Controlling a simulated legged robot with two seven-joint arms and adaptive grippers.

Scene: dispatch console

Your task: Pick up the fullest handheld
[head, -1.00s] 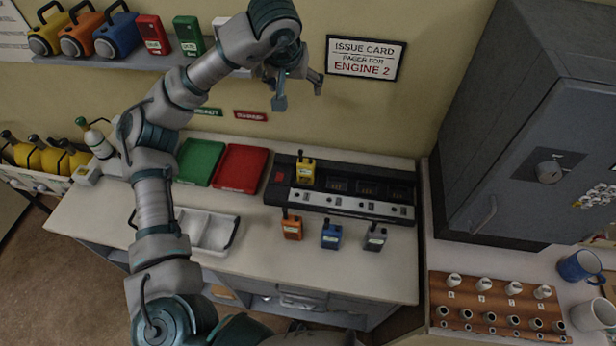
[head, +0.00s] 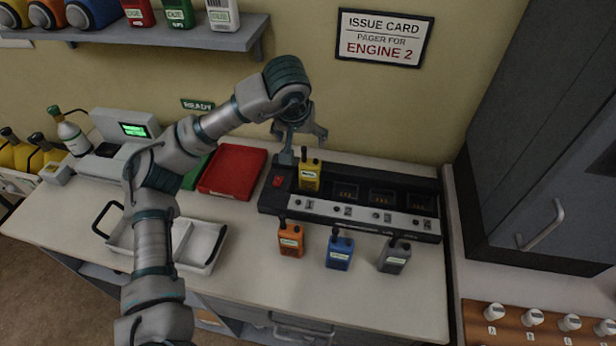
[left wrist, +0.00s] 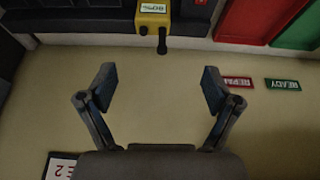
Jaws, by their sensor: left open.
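A yellow handheld (head: 309,176) stands upright in the left slot of the black charger (head: 375,222). An orange handheld (head: 291,240), a blue handheld (head: 340,252) and a grey handheld (head: 395,257) stand on the counter in front of it. My left gripper (head: 303,146) is open and empty, close to the top of the yellow handheld. In the left wrist view the open fingers (left wrist: 158,85) point towards the yellow handheld (left wrist: 152,20), which lies beyond them. My right gripper is not in view.
A red tray (head: 232,172) lies left of the charger. A white divided tray (head: 205,245) stands at the front left. A dark cabinet (head: 545,150) stands at the right.

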